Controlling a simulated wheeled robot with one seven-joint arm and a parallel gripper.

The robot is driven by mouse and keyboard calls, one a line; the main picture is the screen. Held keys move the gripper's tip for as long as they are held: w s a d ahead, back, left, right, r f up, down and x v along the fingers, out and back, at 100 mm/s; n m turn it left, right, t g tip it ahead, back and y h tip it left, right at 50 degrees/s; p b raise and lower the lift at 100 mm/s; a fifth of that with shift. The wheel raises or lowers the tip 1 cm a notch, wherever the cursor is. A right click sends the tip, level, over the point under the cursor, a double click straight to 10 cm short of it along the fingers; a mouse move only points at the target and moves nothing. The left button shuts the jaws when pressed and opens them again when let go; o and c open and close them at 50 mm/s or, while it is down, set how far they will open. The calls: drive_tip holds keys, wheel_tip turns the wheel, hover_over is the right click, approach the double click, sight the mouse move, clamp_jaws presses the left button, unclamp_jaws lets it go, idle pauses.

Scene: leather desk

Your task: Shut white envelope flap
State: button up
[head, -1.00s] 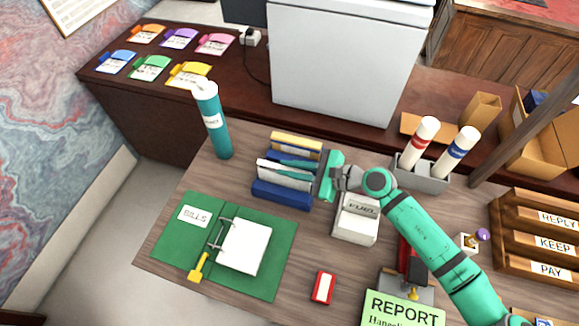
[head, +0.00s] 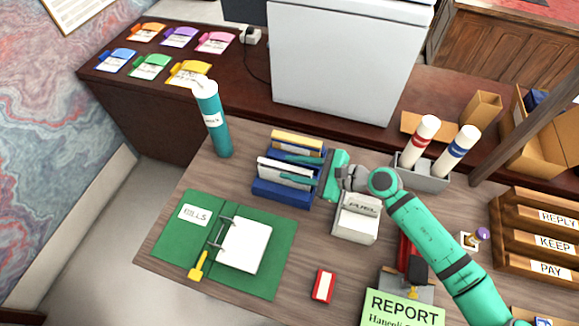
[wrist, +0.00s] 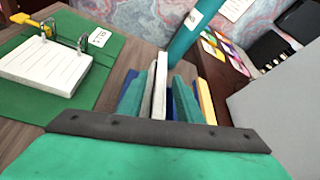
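A white envelope (head: 276,173) stands in a blue sorter (head: 281,195) on the desk. It also shows in the wrist view (wrist: 161,80), upright and nearly edge-on. My gripper (head: 300,171) reaches in from the right, level with the sorter. In the wrist view its two teal fingers (wrist: 159,98) are apart, one on each side of the white envelope. I see no clear grip on it. A yellow envelope (head: 297,139) stands behind the white one. The angle does not let me tell how the white flap sits.
A teal bottle (head: 213,125) stands left of the sorter. A green binder (head: 175,243) lies in front left. A white box (head: 356,222) is under my wrist. A grey holder with tubes (head: 424,178) stands to the right.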

drive_tip(key=v, duration=0.9)
drive_tip(key=shift+d, duration=0.2)
drive_tip(key=shift+s+r, duration=0.1)
